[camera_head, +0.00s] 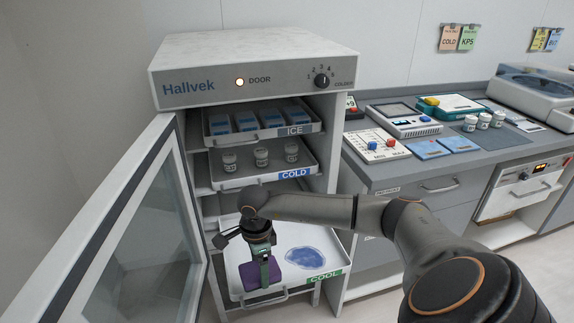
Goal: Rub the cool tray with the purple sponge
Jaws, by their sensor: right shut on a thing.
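The cool tray (243,297) is the lowest tray in the open cooler, pulled partly out, with a green COOL label at its front. A purple sponge (262,276) is at the left part of this tray. My right gripper (261,262) points down and is shut on the sponge; whether the sponge presses on the tray floor is hard to tell. A blue stain (304,258) lies on the tray floor to the right of the sponge. My left gripper is not in view.
The cooler door (130,240) stands open at the left. Above are the cold tray (231,180) with several jars and the ice tray (219,141) with blue packs. A counter (400,172) at the right holds devices, jars and blue packs.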

